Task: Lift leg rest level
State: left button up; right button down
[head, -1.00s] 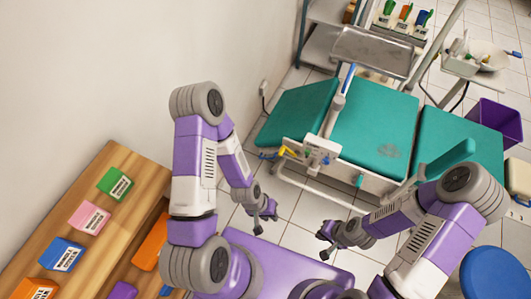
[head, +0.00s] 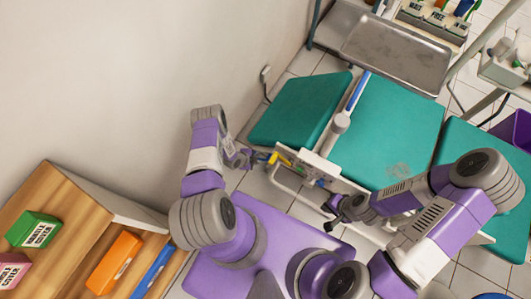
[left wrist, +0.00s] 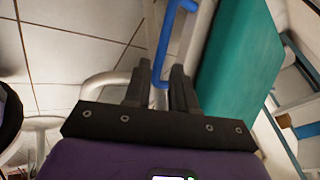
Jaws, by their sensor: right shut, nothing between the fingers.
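The dental chair has a teal end pad (head: 300,108), which I take as the leg rest, left of the teal middle pad (head: 387,130) in the head view. I cannot tell its exact tilt. It also shows at the right of the left wrist view (left wrist: 235,65). My left gripper (head: 246,160) is beside the chair's near left corner. In the left wrist view its fingers (left wrist: 160,88) are apart, with a bent blue handle (left wrist: 162,50) showing between and beyond them; contact is unclear. My right gripper (head: 330,214) is shut and empty by the chair's near side.
A yellow handle (head: 274,158) is on the chair frame beside my left gripper. A blue-topped lever (head: 357,92) rises between the pads. A metal tray (head: 398,52) stands behind. A wooden shelf (head: 75,210) with coloured boxes is at lower left, along the wall.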

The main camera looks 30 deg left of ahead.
aim_at(260, 159)
pick_arm(q)
jog(key=shift+m, duration=0.4)
jog(key=b+x, duration=0.1)
jog(key=x, duration=0.1)
jog(key=b+x, duration=0.1)
jog(key=x, duration=0.1)
jog(key=a+b+x, duration=0.1)
jog(key=x, duration=0.2)
jog(key=shift+s+f, duration=0.15)
jog(key=shift+b+x, duration=0.65)
jog(key=shift+x, duration=0.1)
grip_shut()
